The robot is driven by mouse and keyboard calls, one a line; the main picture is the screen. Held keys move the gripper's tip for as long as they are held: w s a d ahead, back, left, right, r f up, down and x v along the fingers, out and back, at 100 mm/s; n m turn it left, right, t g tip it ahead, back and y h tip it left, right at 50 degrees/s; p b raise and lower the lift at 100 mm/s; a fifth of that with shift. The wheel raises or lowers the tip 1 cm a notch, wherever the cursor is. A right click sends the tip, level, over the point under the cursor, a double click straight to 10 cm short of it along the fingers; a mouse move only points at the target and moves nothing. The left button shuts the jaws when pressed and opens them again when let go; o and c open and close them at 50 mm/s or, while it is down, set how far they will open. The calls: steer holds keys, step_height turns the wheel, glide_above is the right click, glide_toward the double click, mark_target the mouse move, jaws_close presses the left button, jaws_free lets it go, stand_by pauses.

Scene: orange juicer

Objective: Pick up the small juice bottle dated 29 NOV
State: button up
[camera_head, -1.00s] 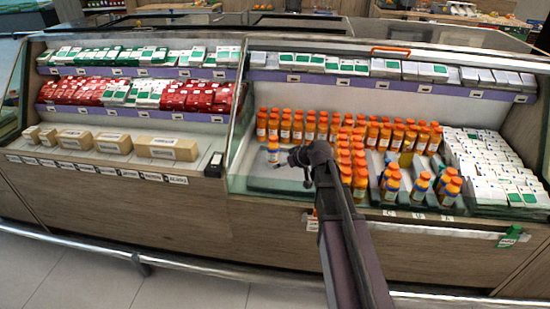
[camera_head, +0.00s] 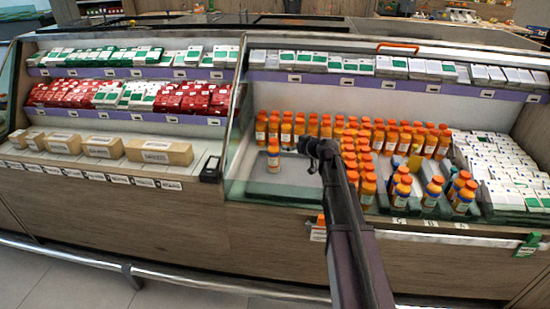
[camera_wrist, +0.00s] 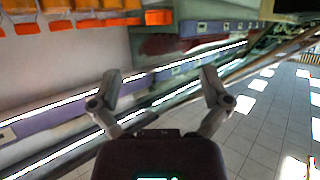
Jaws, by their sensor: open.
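Many orange juice bottles with orange caps stand in rows in the right case, the main group (camera_head: 380,135) behind and right of my gripper. One single small bottle (camera_head: 273,155) stands upright and apart at the front left of that group. Date labels are too small to read, so I cannot tell which bottle says 29 NOV. My gripper (camera_head: 308,150) is just right of the single bottle, apart from it in the picture. In the wrist view my gripper (camera_wrist: 162,88) is open with nothing between its fingers; orange bottle parts (camera_wrist: 75,22) show at the upper left.
Several blue-labelled bottles (camera_head: 433,192) stand at the case's front right. White cartons (camera_head: 505,170) fill its right side. A glass divider (camera_head: 236,120) stands left of the single bottle. Brown boxes (camera_head: 160,152) lie in the left case. The case floor around the single bottle is clear.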

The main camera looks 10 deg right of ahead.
mark_target(276, 142)
steer(key=shift+b+x, duration=1.6)
steer(key=shift+x, duration=2.6)
steer(key=shift+f, duration=0.1)
steer(key=shift+b+x, duration=1.05)
steer(key=shift+x, duration=1.55)
steer(key=shift+f, duration=0.1)
steer(key=shift+d, duration=0.1)
jaws_close()
steer(key=shift+r, duration=0.2)
